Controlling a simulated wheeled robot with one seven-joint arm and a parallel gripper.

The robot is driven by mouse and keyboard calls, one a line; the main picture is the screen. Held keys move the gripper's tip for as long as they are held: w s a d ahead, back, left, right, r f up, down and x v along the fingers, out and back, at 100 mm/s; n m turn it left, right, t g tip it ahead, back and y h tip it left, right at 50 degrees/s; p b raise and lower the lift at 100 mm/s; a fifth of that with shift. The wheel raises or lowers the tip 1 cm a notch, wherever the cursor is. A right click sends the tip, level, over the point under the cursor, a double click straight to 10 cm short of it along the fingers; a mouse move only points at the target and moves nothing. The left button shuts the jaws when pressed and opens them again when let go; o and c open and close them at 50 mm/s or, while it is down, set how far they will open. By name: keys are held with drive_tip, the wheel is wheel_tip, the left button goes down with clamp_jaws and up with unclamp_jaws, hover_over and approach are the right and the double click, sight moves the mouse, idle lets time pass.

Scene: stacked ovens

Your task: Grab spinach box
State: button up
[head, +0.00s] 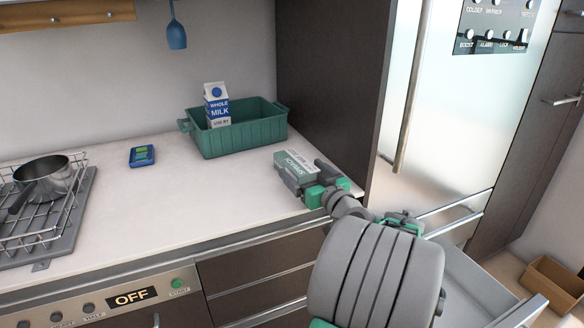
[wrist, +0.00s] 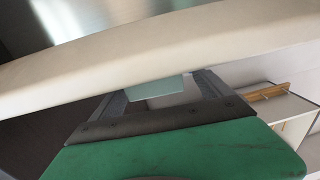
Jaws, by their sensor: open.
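The spinach box (head: 293,163) is a grey-green and white carton with "SPINACH" lettering. It is on the right part of the pale counter, just right of the green crate. My gripper (head: 306,178) is at the box's near side, with its jaws open. The head view does not show clearly whether the fingers touch the box, and the gripper hides part of it. In the wrist view my gripper's fingers (wrist: 162,95) are spread. A pale greenish surface shows between them, and I cannot tell if it is the box.
A green crate (head: 240,139) holding a milk carton (head: 216,106) stands behind the box. A dark cabinet side (head: 325,75) and the fridge (head: 470,110) are to the right. A blue device (head: 142,156) and a pot (head: 45,178) on a rack are left. The front-centre counter is clear.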

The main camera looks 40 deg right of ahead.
sight(296, 161)
drive_tip(key=x, duration=0.5)
drive_tip(key=shift+w+d, duration=0.15)
drive_tip(key=shift+d, duration=0.15)
drive_tip(key=shift+c, duration=0.2)
drive_tip(key=c, duration=1.7)
drive_tip(key=shift+c, duration=0.3)
drive_tip(key=shift+r, duration=0.15)
